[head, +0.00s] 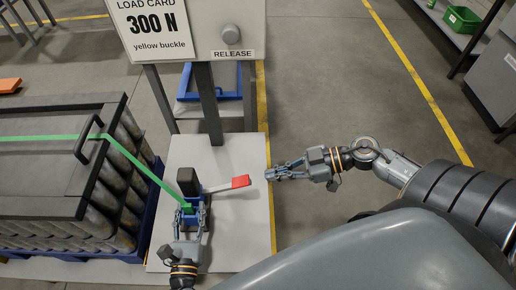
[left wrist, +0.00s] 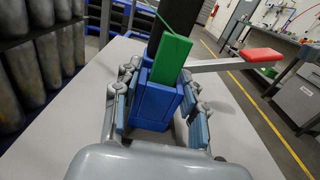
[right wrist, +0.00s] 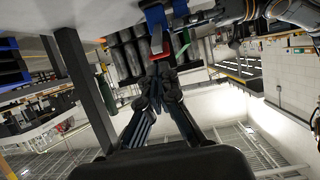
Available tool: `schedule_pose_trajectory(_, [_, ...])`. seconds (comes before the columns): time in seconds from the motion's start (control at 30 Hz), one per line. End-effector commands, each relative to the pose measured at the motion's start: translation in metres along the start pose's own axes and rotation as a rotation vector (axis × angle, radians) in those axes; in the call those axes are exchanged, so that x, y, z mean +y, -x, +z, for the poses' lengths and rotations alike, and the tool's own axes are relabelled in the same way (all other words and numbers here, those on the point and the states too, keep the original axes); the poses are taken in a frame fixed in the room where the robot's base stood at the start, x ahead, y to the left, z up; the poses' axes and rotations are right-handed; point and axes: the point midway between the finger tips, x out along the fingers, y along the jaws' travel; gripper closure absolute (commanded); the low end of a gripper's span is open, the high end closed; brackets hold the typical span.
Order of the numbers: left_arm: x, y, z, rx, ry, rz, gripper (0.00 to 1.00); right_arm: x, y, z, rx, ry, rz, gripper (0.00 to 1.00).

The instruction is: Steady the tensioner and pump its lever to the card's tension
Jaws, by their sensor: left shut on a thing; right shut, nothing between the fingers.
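The tensioner (head: 187,184) stands on a pale plate, with a black upper part and a blue body (left wrist: 152,104). Its lever (head: 219,187) sticks out to the right and ends in a red grip (head: 241,182), also seen in the left wrist view (left wrist: 262,54). My left gripper (head: 190,212) is shut on the blue body, with fingers on both sides of it. My right gripper (head: 269,175) is shut and empty, a little right of the red grip and apart from it. The load card (head: 152,28) reads "300 N" and "yellow buckle".
A green strap (head: 62,138) runs from the tensioner over a dark-lidded crate of cylinders at left. The floor right of the plate (head: 250,230) is open.

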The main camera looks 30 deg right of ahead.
Motion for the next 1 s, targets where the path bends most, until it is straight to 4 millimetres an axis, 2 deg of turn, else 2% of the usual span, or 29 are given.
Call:
schedule_pose_trajectory(0.1, [0.0,0.001,-0.001,0.003,-0.005,-0.001,1.0,-0.001,0.021,0.002,-0.001,-0.003,-0.001,1.0])
schedule_pose_trajectory(0.3, [0.0,0.001,-0.002,0.003,-0.007,-0.001,1.0,0.0,0.04,0.003,0.002,0.0,0.0,1.0])
schedule_pose_trajectory(1.0, [0.001,0.001,-0.002,0.003,-0.009,-0.001,1.0,0.0,0.042,0.002,0.005,0.001,0.0,1.0])
